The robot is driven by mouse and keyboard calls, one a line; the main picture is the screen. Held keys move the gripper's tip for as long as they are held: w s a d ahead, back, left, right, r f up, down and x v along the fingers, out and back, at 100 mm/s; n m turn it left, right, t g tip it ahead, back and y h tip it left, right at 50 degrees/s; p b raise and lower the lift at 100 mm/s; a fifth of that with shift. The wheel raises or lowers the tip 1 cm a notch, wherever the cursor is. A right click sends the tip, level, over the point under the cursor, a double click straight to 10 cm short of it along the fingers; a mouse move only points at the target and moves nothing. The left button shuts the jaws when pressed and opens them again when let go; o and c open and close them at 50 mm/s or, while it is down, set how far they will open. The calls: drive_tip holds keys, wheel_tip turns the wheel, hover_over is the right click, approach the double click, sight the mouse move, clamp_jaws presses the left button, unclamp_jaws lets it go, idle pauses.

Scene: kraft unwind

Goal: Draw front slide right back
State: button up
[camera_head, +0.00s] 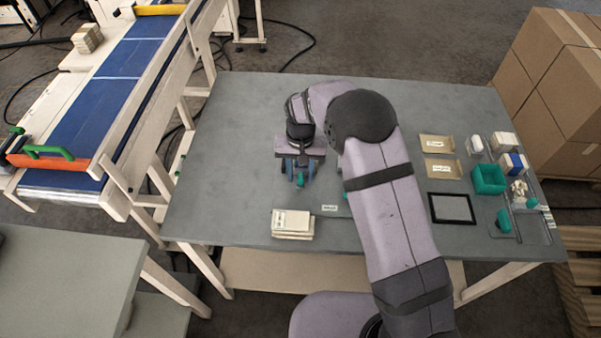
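My gripper (300,177) points down over the left middle of the grey table (240,130). Its two blue fingers stand apart. A small teal piece (300,181) shows between the fingertips; I cannot tell whether the fingers touch it or what it belongs to. A small white label (329,208) lies on the table just in front and to the right of the gripper. Another bit of teal (346,196) peeks out beside my arm, mostly hidden. I cannot make out a front slide for certain; my arm covers the table's middle.
A stack of pale cards (292,223) lies at the front left. At the right are two kraft trays (437,143), a teal bin (488,179), a black-framed pad (451,208) and several small items. A blue conveyor (100,100) runs along the left. The table's back left is clear.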

drive_tip(key=shift+f, duration=0.65)
clamp_jaws()
drive_tip(key=shift+s, duration=2.9)
unclamp_jaws()
